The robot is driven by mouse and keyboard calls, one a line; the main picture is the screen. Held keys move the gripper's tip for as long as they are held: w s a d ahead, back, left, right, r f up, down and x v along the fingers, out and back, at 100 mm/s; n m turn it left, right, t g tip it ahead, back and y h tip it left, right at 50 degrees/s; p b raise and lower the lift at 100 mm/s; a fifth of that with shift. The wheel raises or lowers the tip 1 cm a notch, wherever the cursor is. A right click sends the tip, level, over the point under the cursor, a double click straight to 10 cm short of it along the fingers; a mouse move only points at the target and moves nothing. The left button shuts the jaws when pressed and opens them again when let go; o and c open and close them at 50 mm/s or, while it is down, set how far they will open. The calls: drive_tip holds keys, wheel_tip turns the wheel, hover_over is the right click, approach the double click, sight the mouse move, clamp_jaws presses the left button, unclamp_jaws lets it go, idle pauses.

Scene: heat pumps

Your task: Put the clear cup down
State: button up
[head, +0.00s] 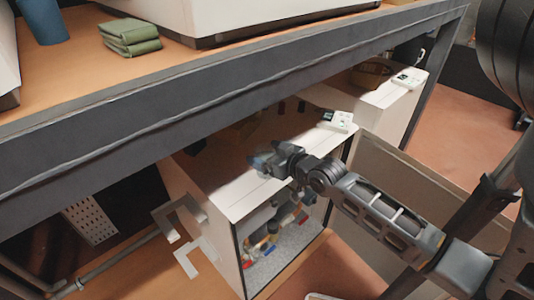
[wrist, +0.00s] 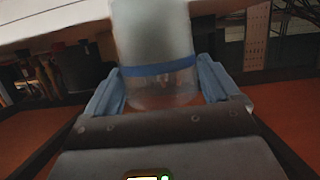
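The clear cup (wrist: 158,85) fills the middle of the wrist view, see-through with a blue band around it. The blue fingers of my gripper (wrist: 158,82) press on both its sides, so my gripper is shut on it. In the head view my gripper (head: 266,162) is over the top of the white unit (head: 240,192) under the table. The cup is small and hard to make out there. I cannot tell whether its base touches a surface.
The unit's front is open, showing coloured pipes and valves (head: 270,238). A small white device (head: 338,121) lies on its top, to the right. The table (head: 120,112) overhangs above, holding green folded cloths (head: 130,37) and a blue cup (head: 43,20). Another white unit (head: 400,90) stands behind right.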

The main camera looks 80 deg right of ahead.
drive_tip(key=shift+o, duration=0.8)
drive_tip(key=shift+r, duration=0.2)
drive_tip(key=b+v, duration=0.2)
drive_tip(key=v, duration=1)
drive_tip(key=s+a+r+n+y, duration=0.1)
drive_tip(key=s+a+n+y, duration=0.1)
drive_tip(key=a, duration=0.7)
drive_tip(key=s+a+r+n+t+y, duration=0.1)
drive_tip(key=s+a+r+n+y, duration=0.1)
drive_tip(key=a, duration=0.8)
drive_tip(key=s+a+r+n+t+y, duration=0.1)
drive_tip(key=s+a+n+y, duration=0.1)
drive_tip(key=a, duration=0.8)
drive_tip(key=shift+r+y, duration=0.25)
drive_tip(key=shift+y, duration=0.65)
drive_tip(key=shift+a, duration=0.2)
